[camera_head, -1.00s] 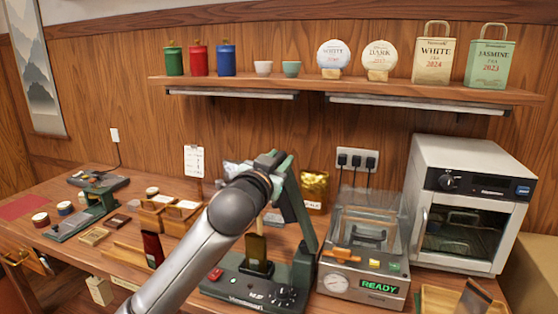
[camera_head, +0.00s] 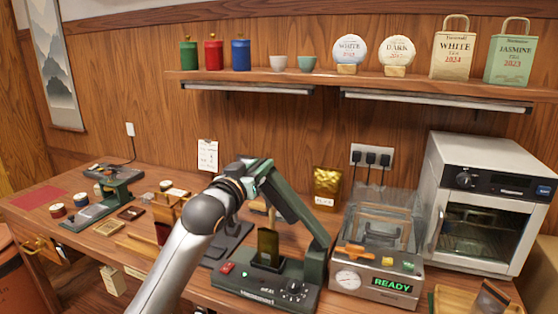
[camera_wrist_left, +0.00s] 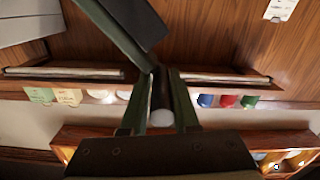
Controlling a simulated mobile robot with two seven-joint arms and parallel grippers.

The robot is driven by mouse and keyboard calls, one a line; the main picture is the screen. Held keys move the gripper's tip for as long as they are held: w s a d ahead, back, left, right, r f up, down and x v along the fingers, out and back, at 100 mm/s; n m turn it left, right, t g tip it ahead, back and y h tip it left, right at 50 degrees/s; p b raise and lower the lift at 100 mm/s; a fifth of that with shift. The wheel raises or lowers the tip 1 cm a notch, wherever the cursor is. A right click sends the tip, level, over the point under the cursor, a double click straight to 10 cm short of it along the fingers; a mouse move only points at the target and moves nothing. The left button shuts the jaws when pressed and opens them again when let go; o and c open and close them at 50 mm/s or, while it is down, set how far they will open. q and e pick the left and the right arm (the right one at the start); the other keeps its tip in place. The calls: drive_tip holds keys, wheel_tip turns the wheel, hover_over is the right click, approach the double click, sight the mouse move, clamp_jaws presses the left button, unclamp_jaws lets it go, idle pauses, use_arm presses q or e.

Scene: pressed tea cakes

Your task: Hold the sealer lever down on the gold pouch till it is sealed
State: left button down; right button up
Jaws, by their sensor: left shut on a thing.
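The sealer (camera_head: 265,285) stands at the front of the bench with its green lever (camera_head: 292,208) raised at a slant. My left gripper (camera_head: 248,178) is shut on the lever's upper end; the wrist view shows its two fingers (camera_wrist_left: 160,112) around the lever (camera_wrist_left: 122,35). A dark gold pouch (camera_head: 268,243) stands upright on the sealer, below the lever, with a visible gap between them. Another gold pouch (camera_head: 326,186) stands at the back by the wall. My right gripper is out of view.
The vacuum machine (camera_head: 375,275) with a lit READY display is right of the sealer. A white oven (camera_head: 485,205) stands beyond it. A wall shelf (camera_head: 350,86) with canisters, cups and bags runs above. A second green press (camera_head: 105,200) is at left.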

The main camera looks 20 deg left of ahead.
use_arm(q)
drive_tip(key=a+f+n+b, duration=0.1)
drive_tip(key=a+f+n, duration=0.3)
drive_tip(key=f, duration=0.5)
drive_tip(key=a+f+n+b, duration=0.2)
drive_tip(key=a+f+n, duration=0.2)
drive_tip(key=f, duration=0.5)
drive_tip(key=shift+w+a+n, duration=0.15)
drive_tip(key=shift+a+n, duration=0.1)
drive_tip(key=shift+n, duration=0.65)
drive_tip(key=shift+f, duration=0.15)
drive_tip(key=c, duration=0.8)
unclamp_jaws()
drive_tip(key=shift+o, duration=0.4)
drive_tip(key=s+a, duration=0.1)
drive_tip(key=s, duration=1.1)
drive_tip(key=shift+s+r, duration=0.3)
drive_tip(key=shift+f, duration=0.1)
